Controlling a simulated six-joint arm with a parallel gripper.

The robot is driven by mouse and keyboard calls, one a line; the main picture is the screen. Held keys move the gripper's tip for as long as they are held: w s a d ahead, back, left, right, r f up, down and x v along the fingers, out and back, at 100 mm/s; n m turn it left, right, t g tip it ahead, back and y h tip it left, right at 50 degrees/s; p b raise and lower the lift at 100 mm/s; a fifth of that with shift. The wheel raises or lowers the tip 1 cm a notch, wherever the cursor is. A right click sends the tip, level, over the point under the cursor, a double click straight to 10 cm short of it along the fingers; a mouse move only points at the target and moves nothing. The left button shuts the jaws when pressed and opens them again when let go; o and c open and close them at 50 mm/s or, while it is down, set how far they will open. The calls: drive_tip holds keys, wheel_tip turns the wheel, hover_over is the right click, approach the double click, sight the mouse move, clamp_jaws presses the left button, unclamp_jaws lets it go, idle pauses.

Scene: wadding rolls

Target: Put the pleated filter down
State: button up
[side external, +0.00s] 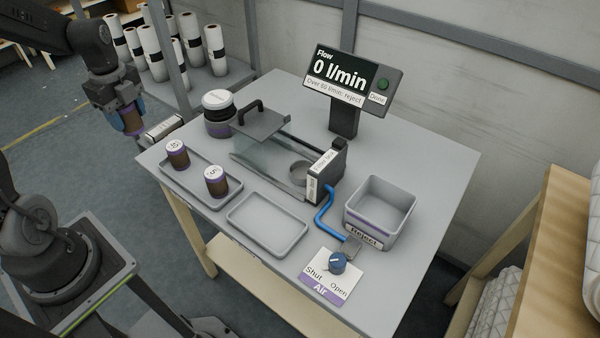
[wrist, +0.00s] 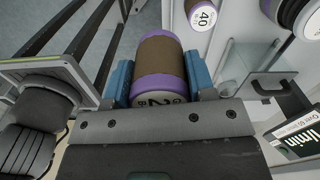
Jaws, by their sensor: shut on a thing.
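My gripper (side external: 130,122) is at the upper left in the side view, in the air beyond the table's left edge. Its blue fingers (wrist: 159,78) are shut on a pleated filter (wrist: 160,60), a brown cylinder with purple end bands and a numbered white end, partly hidden by the gripper. The held filter also shows in the side view (side external: 131,115). Two similar filters, one at the back (side external: 177,155) and one at the front (side external: 217,182), stand upright in the left tray (side external: 196,200). The front middle tray (side external: 267,224) is empty.
The reject bin (side external: 380,208) looks empty. An air knob (side external: 338,262) is at the front. The display (side external: 345,82) reads 0 l/min.

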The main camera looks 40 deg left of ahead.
drive_tip(key=w+d+m, duration=0.3)
drive_tip(key=w+d, duration=0.7)
drive_tip(key=w, duration=0.6)
drive_tip(key=w+d+m, duration=0.1)
drive_tip(key=w+d, duration=0.3)
drive_tip(key=d, duration=0.6)
drive_tip(key=w+d+m, duration=0.1)
drive_tip(key=w+d, duration=0.3)
drive_tip(key=d, duration=0.5)
wheel_tip(320, 180, down, 12)
drive_tip(key=shift+s+r, duration=0.1)
drive_tip(key=shift+r, duration=0.1)
drive_tip(key=shift+f, duration=2.1)
drive_tip(key=shift+f+n, duration=0.1)
drive_tip(key=shift+n, duration=0.2)
drive_tip(key=shift+f, duration=0.25)
drive_tip(key=o, duration=0.9)
drive_tip(key=shift+o, duration=0.2)
